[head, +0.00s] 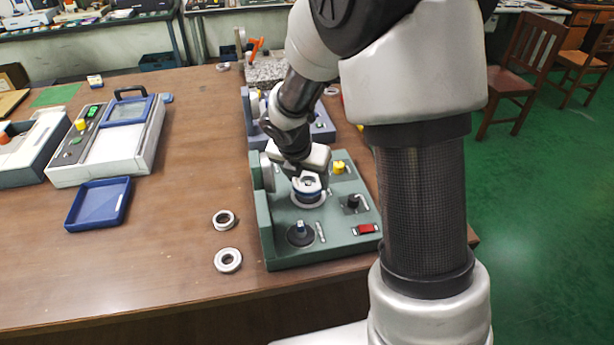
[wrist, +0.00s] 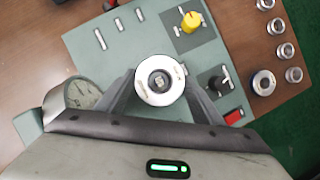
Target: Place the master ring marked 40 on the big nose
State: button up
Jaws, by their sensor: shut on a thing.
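My gripper (head: 307,182) points down over the green gauge bench (head: 283,252). It is shut on a pale metal ring (wrist: 146,92), with one finger on each side in the wrist view. The ring is small and partly hidden by the gripper in the head view. No number on it can be read. A dark round part with a bright centre (wrist: 159,82) shows through its hole. A blue band and a pale collar (head: 309,204) show just below the gripper. I cannot tell whether the ring is around the nose or just above it.
Two loose rings (head: 223,219) (head: 228,260) lie left of the bench, and several more (wrist: 264,82) show in the wrist view. The bench carries a dark post (head: 300,234), yellow knob (head: 339,167), black knob (head: 353,202) and red switch (head: 366,229). A blue tray (head: 75,213) lies left.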

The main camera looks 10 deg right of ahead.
jog(key=shift+f, duration=0.2)
jog(key=shift+r, duration=0.2)
jog(key=shift+r+p, duration=0.35)
jog(key=shift+p, duration=0.1)
jog(key=shift+r+p, duration=0.35)
jog(key=shift+p, duration=0.2)
jog(key=shift+f+b, duration=0.3)
jog(key=shift+f, duration=0.15)
dwell(0.6)
jog(key=shift+f+b, duration=0.35)
jog(key=shift+f, duration=0.15)
jog(key=shift+r, duration=0.15)
jog(key=shift+r+p, duration=0.8)
jog(key=shift+p, duration=0.35)
jog(key=shift+f, duration=0.35)
dwell(0.3)
